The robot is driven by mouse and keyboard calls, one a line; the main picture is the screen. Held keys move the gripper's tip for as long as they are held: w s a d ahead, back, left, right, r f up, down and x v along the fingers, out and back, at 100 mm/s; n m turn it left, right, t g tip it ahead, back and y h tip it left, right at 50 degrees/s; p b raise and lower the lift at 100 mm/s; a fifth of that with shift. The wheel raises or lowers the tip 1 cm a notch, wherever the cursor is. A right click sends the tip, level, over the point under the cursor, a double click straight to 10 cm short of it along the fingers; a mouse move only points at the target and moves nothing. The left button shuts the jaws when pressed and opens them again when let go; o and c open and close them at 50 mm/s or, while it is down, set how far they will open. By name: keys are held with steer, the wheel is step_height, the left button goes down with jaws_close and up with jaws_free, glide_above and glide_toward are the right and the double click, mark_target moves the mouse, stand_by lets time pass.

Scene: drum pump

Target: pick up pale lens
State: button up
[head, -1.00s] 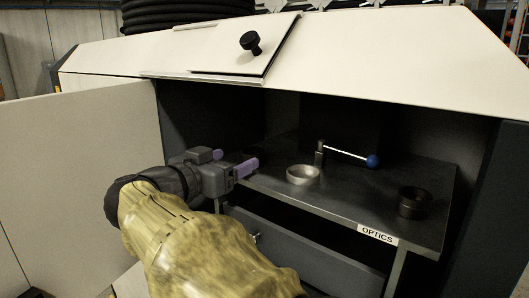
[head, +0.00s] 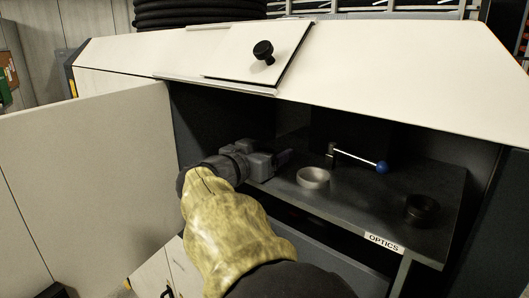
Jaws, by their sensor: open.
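A pale round ring-shaped piece, the pale lens (head: 313,178), sits on the dark shelf (head: 350,209) inside the open cabinet, left of a lever. My gripper (head: 284,157) reaches in from the left, just left of the pale lens and a little behind it. Its fingers are open, with nothing seen between them, and do not appear to touch the lens. My yellow-sleeved arm covers the left front part of the shelf.
A metal lever with a blue ball (head: 382,167) stands just behind and right of the lens. A dark ring (head: 421,209) sits at the shelf's right. An OPTICS label (head: 384,242) marks the front edge. A cabinet door (head: 85,185) stands open at left; the cabinet top overhangs the shelf.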

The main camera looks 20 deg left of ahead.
steer(key=shift+w+d, duration=0.15)
steer(key=shift+w, duration=0.2)
steer(key=shift+s+a, duration=0.2)
steer(key=shift+d, duration=0.1)
steer(key=shift+c, duration=0.8)
steer(key=shift+w, duration=0.1)
steer(key=c, duration=0.9)
steer(key=shift+r, duration=0.1)
steer(key=shift+c, duration=0.2)
